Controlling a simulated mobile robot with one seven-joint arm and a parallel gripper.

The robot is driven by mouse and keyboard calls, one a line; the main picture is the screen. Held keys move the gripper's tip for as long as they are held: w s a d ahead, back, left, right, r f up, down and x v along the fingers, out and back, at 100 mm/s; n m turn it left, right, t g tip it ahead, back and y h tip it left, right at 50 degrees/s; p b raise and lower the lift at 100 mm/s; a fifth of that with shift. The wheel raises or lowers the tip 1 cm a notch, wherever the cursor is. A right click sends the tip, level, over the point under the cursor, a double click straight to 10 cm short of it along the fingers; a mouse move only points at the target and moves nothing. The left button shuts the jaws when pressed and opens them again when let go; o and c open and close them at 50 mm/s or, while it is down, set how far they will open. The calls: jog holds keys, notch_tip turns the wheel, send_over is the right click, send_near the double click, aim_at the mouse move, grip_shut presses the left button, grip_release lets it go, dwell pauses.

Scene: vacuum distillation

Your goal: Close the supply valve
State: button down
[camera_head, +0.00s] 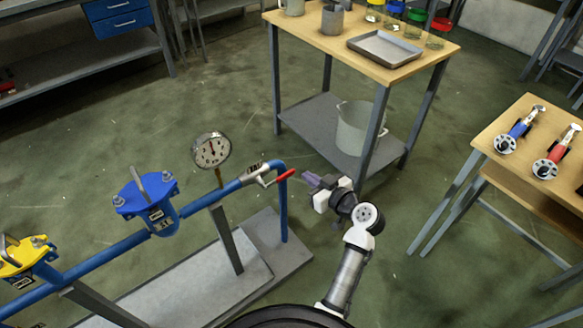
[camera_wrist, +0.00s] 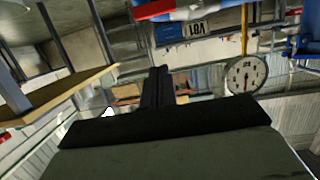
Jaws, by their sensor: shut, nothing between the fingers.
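The supply valve (camera_head: 254,173) sits near the right end of the blue pipe, as a grey body with a dark label. Its red lever (camera_head: 283,176) points right, towards my gripper. My gripper (camera_head: 309,179) is just right of the lever tip, shut and empty, with a small gap seen between them. In the wrist view the dark shut fingers (camera_wrist: 162,88) point up the picture.
A round pressure gauge (camera_head: 211,150) stands on the pipe left of the valve. A blue-topped unit (camera_head: 147,198) and a yellow one (camera_head: 18,254) are further left. A wooden-topped table (camera_head: 424,50) with a tray (camera_head: 384,48) stands behind; another table (camera_head: 489,142) is right.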

jog(key=p, duration=0.2)
send_over(291, 174)
jog(key=s, duration=0.3)
jog(key=f, duration=0.2)
notch_tip(291, 174, down, 2)
jog(key=shift+w+f, duration=0.15)
jog(key=shift+f, duration=0.05)
jog(key=shift+f+p, duration=0.35)
jog(key=shift+f, duration=0.5)
